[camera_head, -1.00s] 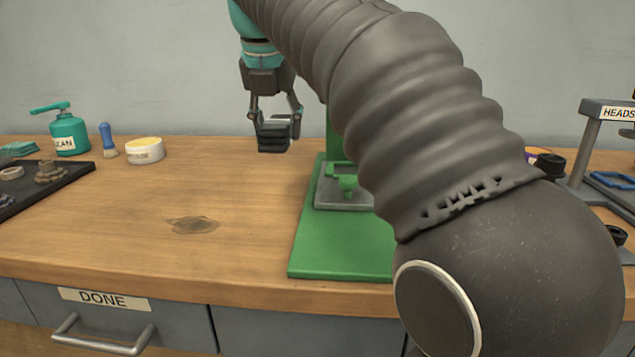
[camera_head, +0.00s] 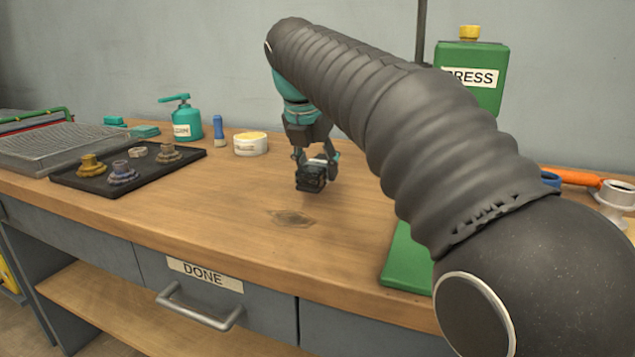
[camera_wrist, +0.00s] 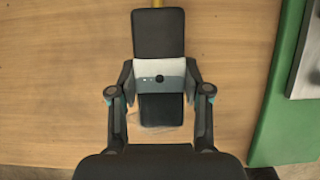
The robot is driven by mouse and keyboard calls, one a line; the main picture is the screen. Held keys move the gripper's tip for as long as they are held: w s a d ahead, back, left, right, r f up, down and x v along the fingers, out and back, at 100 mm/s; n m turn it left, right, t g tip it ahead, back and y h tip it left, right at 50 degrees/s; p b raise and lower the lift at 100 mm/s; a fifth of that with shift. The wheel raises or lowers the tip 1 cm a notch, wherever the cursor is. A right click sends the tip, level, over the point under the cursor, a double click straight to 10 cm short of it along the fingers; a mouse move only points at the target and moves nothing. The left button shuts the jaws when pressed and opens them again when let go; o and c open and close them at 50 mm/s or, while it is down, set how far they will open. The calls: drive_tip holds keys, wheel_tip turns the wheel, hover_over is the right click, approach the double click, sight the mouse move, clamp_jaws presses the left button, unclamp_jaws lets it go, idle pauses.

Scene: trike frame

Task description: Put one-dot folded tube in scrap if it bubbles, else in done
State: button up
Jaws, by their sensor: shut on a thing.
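My gripper (camera_head: 312,170) is shut on a black folded tube (camera_head: 310,181) above the middle of the bench. In the wrist view my gripper (camera_wrist: 159,95) grips the tube (camera_wrist: 158,33) across a pale grey band, which bears one black dot and small pale marks beside it. The tube's dark ends stick out above and below the band. The drawer labelled DONE (camera_head: 190,290) is at the bench front, lower left of my gripper, and looks closed. No scrap container shows. No water or bubbles are visible around the tube.
A green press (camera_head: 468,75) stands to the right, partly behind my arm. A black tray (camera_head: 95,187) with several fittings, a mesh-topped tray (camera_head: 60,145), a green spray bottle (camera_head: 182,122), a brush (camera_head: 219,131) and a tub (camera_head: 250,147) are left. The bench around a dark stain (camera_head: 290,217) is clear.

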drive_tip(key=shift+f, duration=1.65)
drive_tip(key=shift+b, duration=0.3)
drive_tip(key=o, duration=1.4)
drive_tip(key=shift+f, duration=0.1)
drive_tip(key=shift+c, duration=0.2)
